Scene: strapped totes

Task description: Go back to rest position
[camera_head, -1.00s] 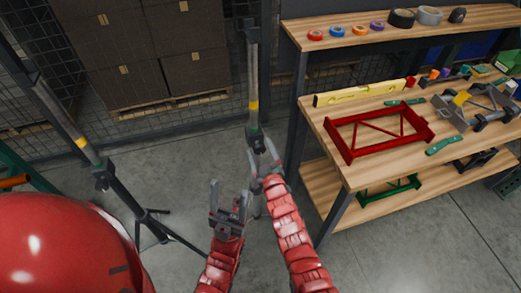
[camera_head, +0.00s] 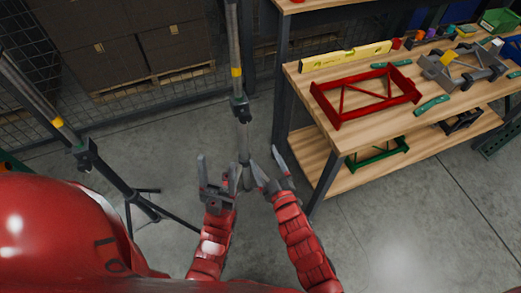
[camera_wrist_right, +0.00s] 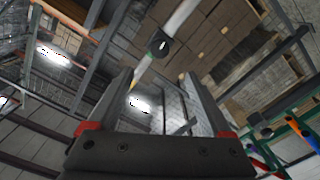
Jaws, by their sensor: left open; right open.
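My left gripper (camera_head: 219,175) is open and empty in the lower middle of the head view, its fingers pointing up the picture. My right gripper (camera_head: 267,168) is just right of it, also open and empty. In the right wrist view the right gripper's two fingers (camera_wrist_right: 158,100) stand wide apart with nothing between them. In the head view both grippers are left of the workbench and touch nothing that I can make out. A grey pole (camera_head: 236,60) passes behind them.
The wooden workbench (camera_head: 345,140) on the right holds a red frame (camera_head: 362,97), a yellow level (camera_head: 345,57) and tools. A tripod stand (camera_head: 108,172) is on the left. Stacked boxes (camera_head: 130,45) stand behind mesh. Grey floor (camera_head: 420,210) is free at the lower right.

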